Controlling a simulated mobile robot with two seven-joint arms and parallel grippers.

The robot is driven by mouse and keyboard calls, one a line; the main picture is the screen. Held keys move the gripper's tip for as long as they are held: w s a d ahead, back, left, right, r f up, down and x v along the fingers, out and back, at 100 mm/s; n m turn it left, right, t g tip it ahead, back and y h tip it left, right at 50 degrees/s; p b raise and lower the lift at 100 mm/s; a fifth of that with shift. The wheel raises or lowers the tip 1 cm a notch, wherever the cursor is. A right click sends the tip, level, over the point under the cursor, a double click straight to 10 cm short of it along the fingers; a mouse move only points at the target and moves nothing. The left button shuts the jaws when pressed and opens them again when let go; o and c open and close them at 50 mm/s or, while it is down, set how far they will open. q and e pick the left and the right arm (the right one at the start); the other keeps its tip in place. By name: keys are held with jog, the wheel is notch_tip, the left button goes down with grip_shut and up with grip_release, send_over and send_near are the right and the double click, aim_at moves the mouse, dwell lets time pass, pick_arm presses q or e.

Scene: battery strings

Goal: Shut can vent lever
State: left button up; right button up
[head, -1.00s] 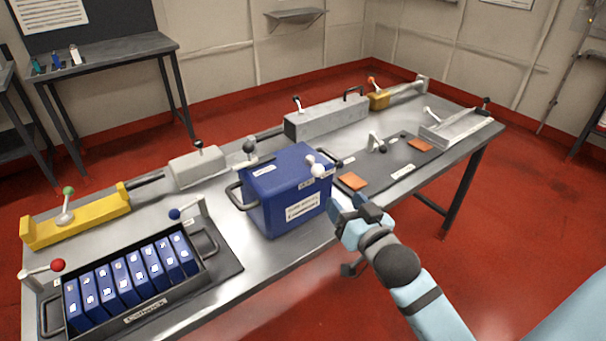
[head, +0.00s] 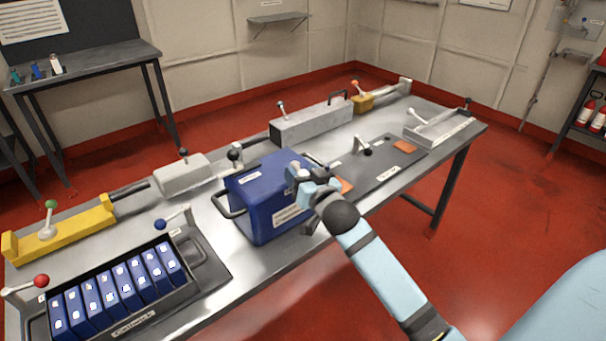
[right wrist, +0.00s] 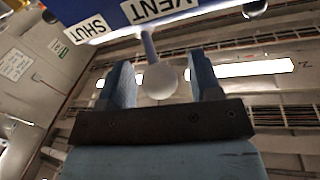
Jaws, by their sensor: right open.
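The blue can (head: 265,205) stands on the metal bench, with a handle at its left side. In the right wrist view its vent lever (right wrist: 160,82) has a pale ball knob on a thin stem. The knob sits between the two open fingers of my right gripper (right wrist: 162,78), with a gap on each side. The VENT label (right wrist: 160,8) is above the stem and the SHUT label (right wrist: 90,27) is to its left. In the head view my right gripper (head: 305,175) is at the can's right upper side and hides the lever. My left gripper is not in view.
A tray (head: 135,325) of blue cells stands left of the can, with a red-knobbed lever (head: 40,281) and a blue-knobbed lever (head: 160,224) beside it. A dark mat (head: 375,172) with orange pads lies to the right. A grey box (head: 312,124) stands behind.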

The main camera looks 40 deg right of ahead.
jog(key=shift+c, duration=0.4)
grip_shut()
